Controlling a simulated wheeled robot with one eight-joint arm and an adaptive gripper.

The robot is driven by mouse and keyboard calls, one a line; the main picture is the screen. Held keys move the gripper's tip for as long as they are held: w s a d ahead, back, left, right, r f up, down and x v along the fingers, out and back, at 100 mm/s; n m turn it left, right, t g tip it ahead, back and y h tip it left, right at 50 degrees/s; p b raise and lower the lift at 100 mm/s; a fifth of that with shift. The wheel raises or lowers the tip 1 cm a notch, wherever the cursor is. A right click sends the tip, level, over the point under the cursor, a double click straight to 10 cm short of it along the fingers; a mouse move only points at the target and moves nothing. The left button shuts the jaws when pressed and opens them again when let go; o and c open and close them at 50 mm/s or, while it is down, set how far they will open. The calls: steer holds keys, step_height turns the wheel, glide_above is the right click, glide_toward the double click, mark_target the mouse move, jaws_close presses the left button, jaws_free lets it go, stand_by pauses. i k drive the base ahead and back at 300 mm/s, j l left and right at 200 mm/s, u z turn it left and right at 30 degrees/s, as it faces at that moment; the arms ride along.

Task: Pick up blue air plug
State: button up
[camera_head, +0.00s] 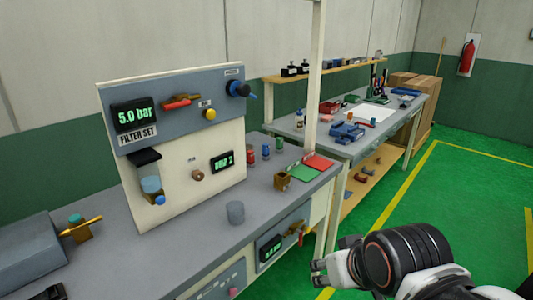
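Several small coloured plugs stand on the grey bench just right of the filter panel: a red one (250,154), a blue one (265,151) and a green one (279,145). The blue one stands upright between the other two and looks like the blue air plug. My gripper (317,274) is at the lower right, in front of the bench and well away from the plugs. Its fingers point left and nothing shows in them. Their small size and angle hide whether they are open.
The filter panel (188,140) stands upright on the bench (200,250). A grey cup (235,212), a brown block (282,181), and green (303,174) and red (318,162) mats lie nearer. A pale post (314,80) rises behind the mats. A second workbench (395,125) stands behind.

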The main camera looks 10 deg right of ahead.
mark_target(265, 147)
steer(key=i+l+u, duration=0.2)
steer(key=i+l, duration=0.25)
steer(key=i+l+u, duration=0.2)
steer(key=i+l, duration=0.3)
steer(key=i+l+u, duration=0.25)
steer(key=i+l, duration=0.15)
steer(key=l, duration=0.25)
